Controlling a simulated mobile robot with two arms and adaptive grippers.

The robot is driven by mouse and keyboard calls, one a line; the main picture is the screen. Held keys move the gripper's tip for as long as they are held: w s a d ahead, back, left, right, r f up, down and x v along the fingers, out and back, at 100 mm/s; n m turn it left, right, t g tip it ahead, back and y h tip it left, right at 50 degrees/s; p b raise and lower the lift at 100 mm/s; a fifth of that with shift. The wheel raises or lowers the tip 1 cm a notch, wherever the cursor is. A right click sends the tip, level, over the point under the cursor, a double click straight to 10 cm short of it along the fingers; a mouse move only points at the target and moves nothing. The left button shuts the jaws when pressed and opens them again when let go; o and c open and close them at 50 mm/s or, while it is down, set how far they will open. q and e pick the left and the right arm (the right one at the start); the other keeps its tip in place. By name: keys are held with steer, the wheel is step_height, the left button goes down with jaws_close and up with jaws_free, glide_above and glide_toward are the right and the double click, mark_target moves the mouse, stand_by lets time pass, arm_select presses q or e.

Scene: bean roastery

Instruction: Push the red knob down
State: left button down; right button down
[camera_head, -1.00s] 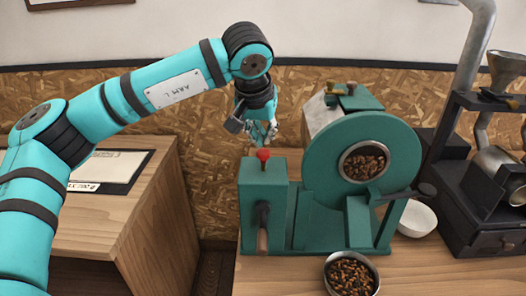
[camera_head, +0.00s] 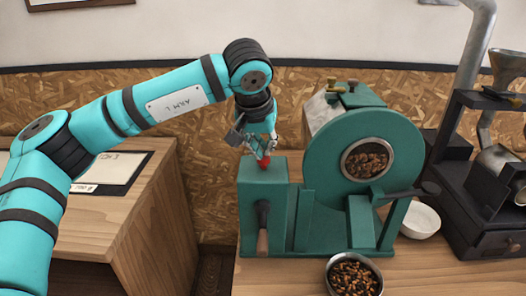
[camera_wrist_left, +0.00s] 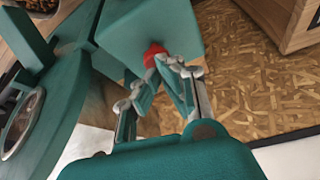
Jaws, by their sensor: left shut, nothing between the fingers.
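The red knob (camera_head: 264,163) is on top of the green box (camera_head: 262,196) at the left of the roaster. In the head view my left gripper (camera_head: 262,153) points down at the knob, is shut and empty, and partly hides it. In the left wrist view the red knob (camera_wrist_left: 154,53) shows just beyond the closed fingertips (camera_wrist_left: 172,64). The fingertips are at the knob, and I cannot tell for sure whether they touch it. My right gripper is not in view.
The green roaster drum (camera_head: 322,160) stands right of the box. A bowl of beans (camera_head: 353,283) is in front, and a white bowl (camera_head: 420,221) is at the right. A wooden cabinet (camera_head: 150,240) is at the left, with a gap between.

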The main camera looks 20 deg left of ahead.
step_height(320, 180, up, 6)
steer(key=p, duration=0.6)
stand_by(0.5)
